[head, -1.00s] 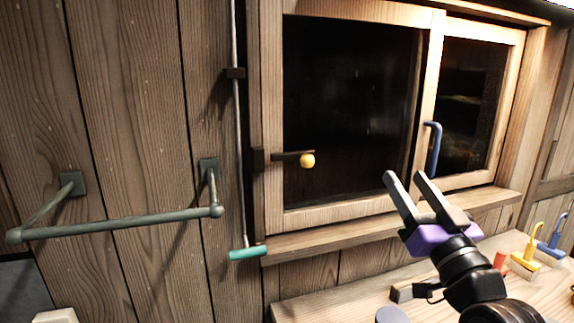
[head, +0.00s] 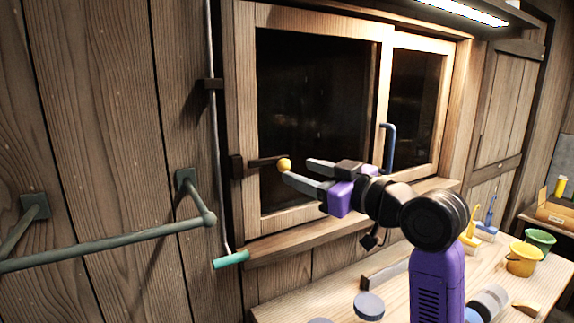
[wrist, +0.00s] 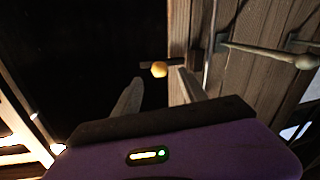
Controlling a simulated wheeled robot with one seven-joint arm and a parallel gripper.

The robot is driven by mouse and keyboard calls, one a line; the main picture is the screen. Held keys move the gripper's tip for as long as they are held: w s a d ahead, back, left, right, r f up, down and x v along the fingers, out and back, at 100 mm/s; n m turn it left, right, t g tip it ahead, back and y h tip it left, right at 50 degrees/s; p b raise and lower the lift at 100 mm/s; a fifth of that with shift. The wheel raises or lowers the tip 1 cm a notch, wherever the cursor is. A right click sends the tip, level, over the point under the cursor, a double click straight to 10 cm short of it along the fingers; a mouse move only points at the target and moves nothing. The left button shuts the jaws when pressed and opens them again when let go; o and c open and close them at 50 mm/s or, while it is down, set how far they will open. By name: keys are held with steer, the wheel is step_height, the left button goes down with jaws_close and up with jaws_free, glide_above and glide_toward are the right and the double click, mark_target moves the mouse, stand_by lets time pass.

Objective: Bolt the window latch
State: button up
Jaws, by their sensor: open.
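The window latch (head: 262,161) is a dark bar with a yellow ball knob (head: 285,165) at its right end. It lies roughly level across the left side of the wooden window frame (head: 245,120), by a dark block on the frame. My gripper (head: 296,168) is open, its two grey fingers pointing left at the knob, with the tips very close to it. In the wrist view the knob (wrist: 159,69) shows ahead of the finger gap, beyond the tips. Whether a finger touches it I cannot tell.
A blue handle (head: 389,145) is on the right window part. A green rail (head: 110,245) juts from the wall at left, and a thin rod with a teal end (head: 231,260) hangs beside the frame. The bench (head: 395,285) below holds buckets and brushes.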

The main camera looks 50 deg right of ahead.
mark_target(289, 167)
steer(key=shift+w+d+p, duration=0.15)
steer(key=shift+w+p, duration=0.15)
steer(key=shift+w, duration=1)
steer(key=shift+w+d+p, duration=0.1)
steer(key=shift+w+p, duration=0.15)
steer(key=shift+w, duration=1.05)
jaws_close()
